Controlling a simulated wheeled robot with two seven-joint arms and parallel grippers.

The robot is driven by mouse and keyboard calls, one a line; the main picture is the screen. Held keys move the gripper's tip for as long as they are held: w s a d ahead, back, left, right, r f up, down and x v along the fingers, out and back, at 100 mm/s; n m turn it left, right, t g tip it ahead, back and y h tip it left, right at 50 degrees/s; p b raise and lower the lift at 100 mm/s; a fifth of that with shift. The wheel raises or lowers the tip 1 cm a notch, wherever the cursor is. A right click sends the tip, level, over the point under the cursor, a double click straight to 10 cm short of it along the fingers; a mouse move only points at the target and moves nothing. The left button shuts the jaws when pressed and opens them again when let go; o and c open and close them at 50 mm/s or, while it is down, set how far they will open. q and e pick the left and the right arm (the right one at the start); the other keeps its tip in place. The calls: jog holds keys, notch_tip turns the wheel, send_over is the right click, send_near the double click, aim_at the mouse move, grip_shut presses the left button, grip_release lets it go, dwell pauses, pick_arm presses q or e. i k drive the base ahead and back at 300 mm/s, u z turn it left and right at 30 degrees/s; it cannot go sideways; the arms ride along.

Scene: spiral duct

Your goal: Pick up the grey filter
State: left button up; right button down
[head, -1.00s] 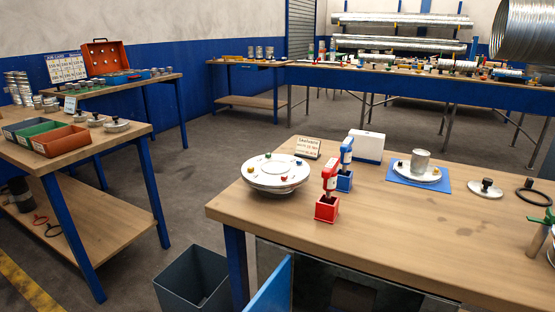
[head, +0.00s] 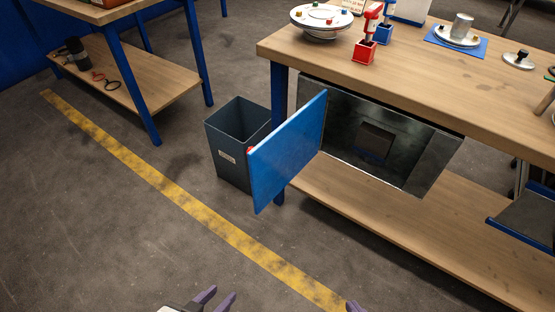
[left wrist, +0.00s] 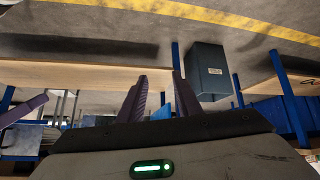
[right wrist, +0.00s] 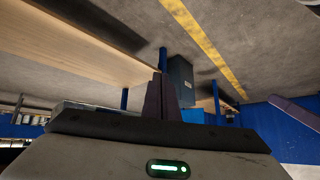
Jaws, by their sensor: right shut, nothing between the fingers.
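I cannot pick out the grey filter for certain. A metal cabinet (head: 420,171) under the workbench stands open, its blue door (head: 290,150) swung out to the left. Inside it is a dark, square recess or block (head: 375,142); I cannot tell which. A grey panel with a blue edge (head: 527,216) lies at the right on the lower shelf, cut off by the frame. My left gripper (head: 215,301) is open and empty at the bottom of the head view. My right gripper (head: 355,306) barely shows there; in the right wrist view its fingers (right wrist: 160,98) are together, empty.
A dark bin (head: 228,150) stands on the floor behind the blue door. The workbench (head: 420,75) carries a round white disc (head: 320,16), red (head: 364,52) and blue stands. The lower shelf (head: 400,215) is mostly bare. Floor with a yellow line (head: 190,205) is clear in front.

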aim_at(373, 141)
jog(key=u, duration=1.7)
jog(key=i, duration=2.1)
jog(key=z, duration=3.6)
jog(key=i, duration=0.5)
jog(key=z, duration=0.1)
